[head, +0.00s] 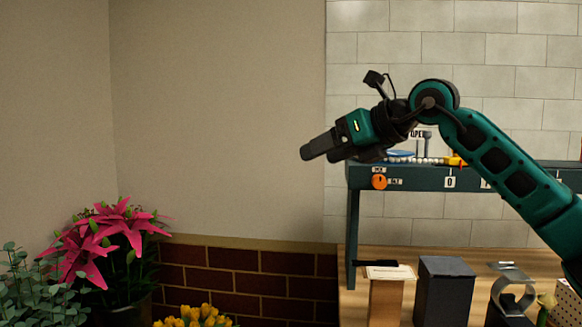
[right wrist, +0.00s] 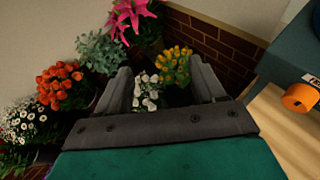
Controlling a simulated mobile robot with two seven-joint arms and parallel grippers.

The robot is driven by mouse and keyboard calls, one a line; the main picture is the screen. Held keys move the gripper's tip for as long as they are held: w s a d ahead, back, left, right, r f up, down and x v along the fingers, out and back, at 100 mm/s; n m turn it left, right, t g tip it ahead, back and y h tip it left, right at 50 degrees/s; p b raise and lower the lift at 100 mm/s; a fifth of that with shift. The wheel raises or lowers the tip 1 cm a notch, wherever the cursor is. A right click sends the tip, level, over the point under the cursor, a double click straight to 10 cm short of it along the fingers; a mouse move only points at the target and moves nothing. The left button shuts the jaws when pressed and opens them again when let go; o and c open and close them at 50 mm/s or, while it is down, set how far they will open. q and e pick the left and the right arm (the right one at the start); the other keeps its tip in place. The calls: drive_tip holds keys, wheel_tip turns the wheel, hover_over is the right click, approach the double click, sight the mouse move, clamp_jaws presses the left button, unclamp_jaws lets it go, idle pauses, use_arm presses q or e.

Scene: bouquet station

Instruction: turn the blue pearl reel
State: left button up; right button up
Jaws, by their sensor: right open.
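I cannot make out a blue pearl reel for certain in either view. A small blue item (head: 400,153) lies on top of the dark teal shelf (head: 415,177), partly hidden behind my right wrist. A row of pale beads runs beside it. My right gripper (head: 308,151) hangs in the air left of the shelf, pointing left and slightly down. In the right wrist view its two fingers (right wrist: 163,82) are spread apart with nothing between them but the flowers far below. My left gripper is not in view.
An orange knob (head: 379,182) sits on the shelf's front; it also shows in the right wrist view (right wrist: 298,98). Below, a wooden block (head: 385,302) and a dark box (head: 444,292) stand on the wooden bench (head: 352,305). Pink lilies (head: 112,236) and yellow flowers (head: 195,317) stand lower left.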

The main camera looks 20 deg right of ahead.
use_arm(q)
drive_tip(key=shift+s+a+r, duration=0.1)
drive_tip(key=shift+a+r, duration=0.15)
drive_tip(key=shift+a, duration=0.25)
use_arm(e)
drive_tip(key=a+f, duration=0.1)
drive_tip(key=a+y, duration=0.1)
drive_tip(key=a, duration=0.1)
drive_tip(key=a+f+g+y, duration=0.1)
drive_tip(key=a, duration=0.1)
drive_tip(key=shift+w+a+f+n, duration=0.1)
drive_tip(key=shift+a+f+n, duration=0.05)
drive_tip(key=shift+f+n, duration=0.25)
drive_tip(key=shift+r, duration=0.1)
